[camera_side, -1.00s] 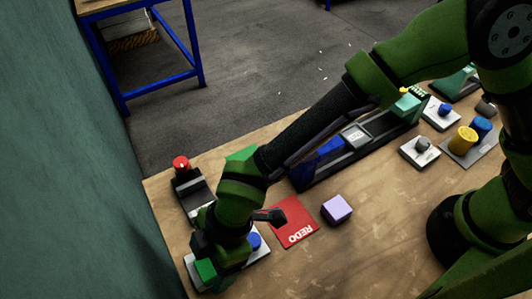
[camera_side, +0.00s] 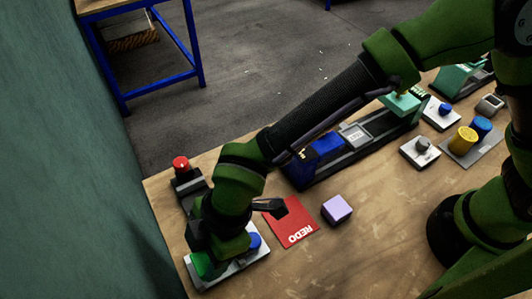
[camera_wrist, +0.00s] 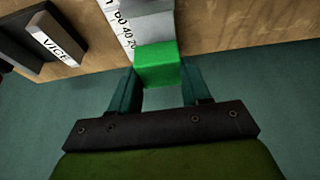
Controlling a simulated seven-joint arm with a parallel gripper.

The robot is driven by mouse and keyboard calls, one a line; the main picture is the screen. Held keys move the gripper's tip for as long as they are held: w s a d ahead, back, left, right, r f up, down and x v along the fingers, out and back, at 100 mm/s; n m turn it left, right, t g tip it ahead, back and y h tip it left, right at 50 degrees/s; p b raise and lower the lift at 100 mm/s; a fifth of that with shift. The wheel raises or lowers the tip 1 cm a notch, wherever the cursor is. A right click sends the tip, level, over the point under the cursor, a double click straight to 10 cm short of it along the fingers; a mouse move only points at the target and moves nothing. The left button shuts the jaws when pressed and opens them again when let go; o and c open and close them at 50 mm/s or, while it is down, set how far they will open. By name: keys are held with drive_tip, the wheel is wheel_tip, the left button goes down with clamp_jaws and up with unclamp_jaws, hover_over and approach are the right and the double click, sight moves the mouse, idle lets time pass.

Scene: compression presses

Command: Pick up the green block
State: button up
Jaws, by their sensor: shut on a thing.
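The green block (camera_wrist: 157,62) sits between the two teal fingertips of my gripper (camera_wrist: 157,74) in the wrist view, touching both. My gripper is shut on it. The block is over the end of a white strip marked with numbers (camera_wrist: 126,30), in front of a grey piece (camera_wrist: 150,25). In the side view my gripper is low at the table's near left corner, and my wrist hides most of the fingers. A green patch (camera_side: 202,265) shows there at the white plate; I cannot tell if the block is lifted clear.
A dark vice (camera_wrist: 55,45) with a red knob (camera_side: 180,163) stands close by. A red REDO card (camera_side: 291,228) and a purple cube (camera_side: 337,209) lie to the right. A blue button (camera_side: 254,241) is beside my gripper. A long press (camera_side: 350,148) lies behind.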

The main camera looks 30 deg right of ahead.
drive_tip(key=s+d+r, duration=0.1)
drive_tip(key=s+d, duration=0.2)
drive_tip(key=d, duration=0.4)
drive_tip(key=s+d+r, duration=0.1)
drive_tip(key=s+d, duration=0.3)
drive_tip(key=d, duration=0.3)
drive_tip(key=w+a+m, duration=0.2)
drive_tip(key=w+a+m+t, duration=0.1)
drive_tip(key=w+a+m, duration=0.1)
drive_tip(key=w, duration=0.1)
drive_tip(key=w+a+r+m+t, duration=0.1)
drive_tip(key=w+a+m, duration=0.1)
drive_tip(key=shift+w+a+r, duration=0.1)
drive_tip(key=shift+w, duration=0.1)
drive_tip(key=w+a+m+t+h, duration=0.1)
drive_tip(key=w+a+m+h, duration=0.1)
drive_tip(key=w+m, duration=0.4)
drive_tip(key=w+a+r+m+t+h, duration=0.1)
drive_tip(key=w+a+m+h, duration=0.1)
drive_tip(key=w+m, duration=0.4)
drive_tip(key=shift+w+a+r, duration=0.25)
drive_tip(key=shift+w+a, duration=0.1)
drive_tip(key=shift+w, duration=0.3)
drive_tip(key=shift+t, duration=0.3)
drive_tip(key=shift+f, duration=2.95)
drive_tip(key=shift+f, duration=0.7)
